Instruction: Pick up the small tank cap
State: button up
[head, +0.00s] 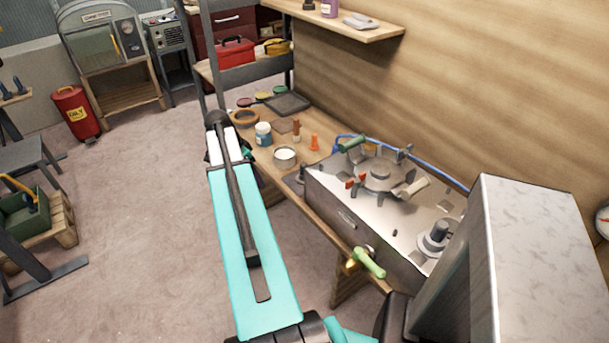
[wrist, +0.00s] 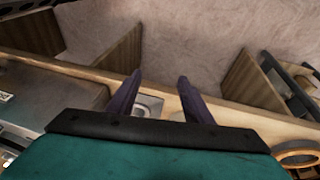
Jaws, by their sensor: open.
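A small grey round cap-like fitting (head: 438,235) stands on top of the metal tank (head: 340,217) at the right in the head view. A larger round hatch (head: 383,174) with handles around it is on the same tank top. I cannot be sure which fitting is the small tank cap. My gripper (wrist: 160,77) shows in the wrist view with its two dark fingers apart, over the front edge of the wooden bench. A pale grey object (wrist: 148,105) shows partly between the fingers; what it is I cannot tell.
On the bench (head: 318,195) are an open tin (head: 285,157), a blue jar (head: 263,134), an orange cone-like piece (head: 314,142), a tan ring (head: 245,118) and a dark tray (head: 287,103). A grey block (head: 535,240) stands right of the tank.

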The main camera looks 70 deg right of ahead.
aim_at(303, 172)
jog(key=s+d+r+m, duration=0.5)
jog(key=s+d+r, duration=0.4)
jog(key=shift+r+g+h+b, duration=0.3)
jog(key=shift+r+h+b, duration=0.05)
jog(key=shift+h+b, duration=0.05)
jog(key=shift+s+d+f, duration=0.1)
jog(key=shift+p+x, duration=0.6)
jog(key=shift+x, duration=3.6)
jog(key=shift+f, duration=0.1)
jog(key=shift+p+x, duration=0.85)
jog(key=shift+x, duration=1.65)
jog(key=shift+s, duration=0.1)
jog(key=c, duration=1.1)
